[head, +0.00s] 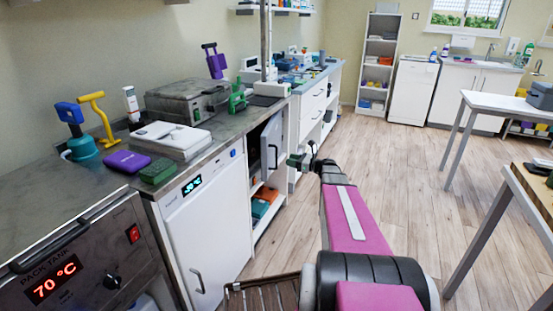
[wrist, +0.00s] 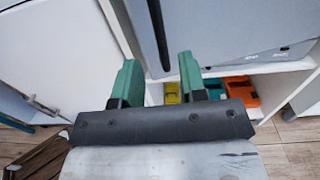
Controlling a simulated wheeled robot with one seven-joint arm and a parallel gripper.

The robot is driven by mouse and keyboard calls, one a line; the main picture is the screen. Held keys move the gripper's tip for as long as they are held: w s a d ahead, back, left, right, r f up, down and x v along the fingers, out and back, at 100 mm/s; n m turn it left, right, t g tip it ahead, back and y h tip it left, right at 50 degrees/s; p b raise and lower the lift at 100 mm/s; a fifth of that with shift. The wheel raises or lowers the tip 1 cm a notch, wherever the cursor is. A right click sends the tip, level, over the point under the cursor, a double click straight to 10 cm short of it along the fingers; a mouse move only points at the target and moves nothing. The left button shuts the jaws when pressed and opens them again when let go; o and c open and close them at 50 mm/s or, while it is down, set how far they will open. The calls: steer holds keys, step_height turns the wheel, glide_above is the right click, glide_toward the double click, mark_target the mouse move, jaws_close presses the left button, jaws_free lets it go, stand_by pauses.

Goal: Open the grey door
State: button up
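The grey door (head: 267,140) is an upper panel under the counter, to the right of a white-fronted unit with a lit display. It has a dark upright bar handle (head: 273,156). A darker strip shows left of the door in the head view; I cannot tell whether it is ajar. In the wrist view the grey door (wrist: 220,30) fills the upper right, and its handle (wrist: 158,35) runs down toward the gap between my fingers. My gripper (head: 302,158) is open and empty, to the right of the handle in the head view. Its green fingers stand apart in the wrist view (wrist: 160,62).
An open shelf with orange boxes (head: 262,208) lies below the door. The white-fronted unit (head: 210,220) stands to the left and white drawers (head: 310,110) to the right. The wooden floor (head: 400,170) is clear as far as the white table (head: 505,105).

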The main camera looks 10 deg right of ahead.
steer(key=x, duration=0.8)
jaws_close()
